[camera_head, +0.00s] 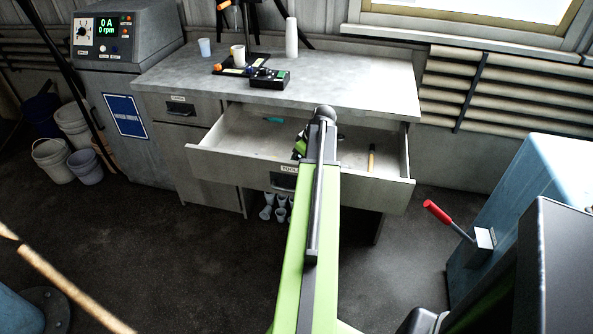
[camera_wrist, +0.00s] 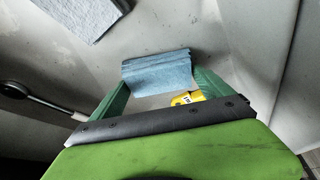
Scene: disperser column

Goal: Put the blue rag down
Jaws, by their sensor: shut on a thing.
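My gripper (camera_wrist: 160,82) has its two green fingers closed on the blue rag (camera_wrist: 158,72), a folded light-blue cloth, in the wrist view. In the head view my gripper (camera_head: 300,147) is mostly hidden behind my arm, over the open drawer (camera_head: 230,158). The rag cannot be made out in the head view. The wrist view shows pale grey surfaces beyond the rag; whether the rag touches them is unclear.
A yellow object (camera_wrist: 187,98) shows behind the fingers. A dark round-headed tool (camera_wrist: 40,101) lies left, and a flat grey-blue piece (camera_wrist: 84,14) upper left. The drawer also holds an orange-yellow stick-like item (camera_head: 371,158). The worktop (camera_head: 345,85) above carries a black device (camera_head: 270,78).

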